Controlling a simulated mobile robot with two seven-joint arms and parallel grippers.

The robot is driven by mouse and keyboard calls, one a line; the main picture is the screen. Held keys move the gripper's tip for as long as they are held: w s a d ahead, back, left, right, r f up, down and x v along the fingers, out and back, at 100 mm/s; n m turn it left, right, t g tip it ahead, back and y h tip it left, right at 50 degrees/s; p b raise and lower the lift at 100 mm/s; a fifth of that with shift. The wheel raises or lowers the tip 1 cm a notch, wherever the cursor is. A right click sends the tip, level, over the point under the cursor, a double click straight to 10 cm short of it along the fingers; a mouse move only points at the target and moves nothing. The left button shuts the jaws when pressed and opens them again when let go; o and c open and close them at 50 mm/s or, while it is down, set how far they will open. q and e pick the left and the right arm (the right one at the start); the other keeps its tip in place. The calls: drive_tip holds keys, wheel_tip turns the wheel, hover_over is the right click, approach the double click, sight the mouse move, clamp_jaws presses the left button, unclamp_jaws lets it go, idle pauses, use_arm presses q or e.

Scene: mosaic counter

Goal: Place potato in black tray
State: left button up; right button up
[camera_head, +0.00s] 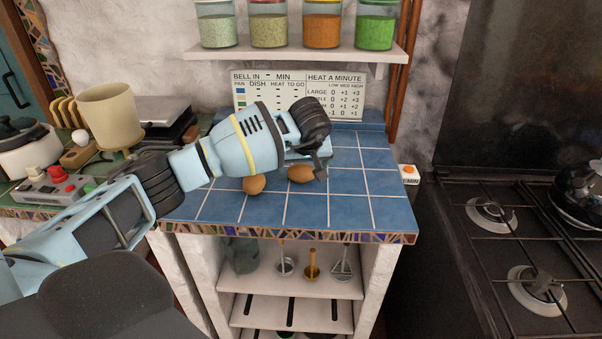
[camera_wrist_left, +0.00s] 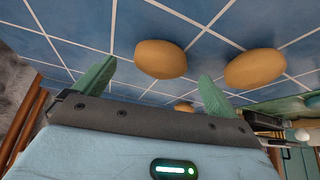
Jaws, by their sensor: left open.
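Two brown potatoes lie on the blue tiled counter (camera_head: 210,208): the left potato (camera_head: 253,185) and the right potato (camera_head: 301,174). My left gripper (camera_head: 308,158) is low over the counter, close to the right potato, with its arm coming in from the left. In the left wrist view, my left gripper (camera_wrist_left: 156,73) is open and empty. One potato (camera_wrist_left: 160,56) shows just beyond the gap between its fingers, and another potato (camera_wrist_left: 256,68) lies to the right. A third brown shape (camera_wrist_left: 184,107) is partly hidden behind the gripper. I cannot clearly make out a black tray. My right gripper is out of view.
A shelf (camera_head: 290,52) with several glass jars hangs above the counter. A beige pot (camera_head: 106,105) and a white cooker (camera_head: 25,150) stand at the left. A black stove (camera_head: 470,230) is at the right. The front and right counter tiles are clear.

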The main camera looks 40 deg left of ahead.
sight(301, 166)
use_arm(q)
drive_tip(key=x, duration=0.4)
drive_tip(key=shift+f, duration=0.1)
drive_tip(key=shift+a, duration=0.1)
drive_tip(key=c, duration=1.2)
drive_tip(key=shift+c, duration=0.2)
drive_tip(key=shift+r, duration=0.6)
drive_tip(key=r, duration=0.2)
drive_tip(key=shift+s+r, duration=0.3)
drive_tip(key=shift+s, duration=0.1)
drive_tip(key=s+d, duration=0.1)
drive_tip(key=s, duration=0.9)
drive_tip(key=s+d+r, duration=0.1)
drive_tip(key=s, duration=0.4)
drive_tip(key=shift+d+r, duration=0.15)
drive_tip(key=shift+d, duration=0.15)
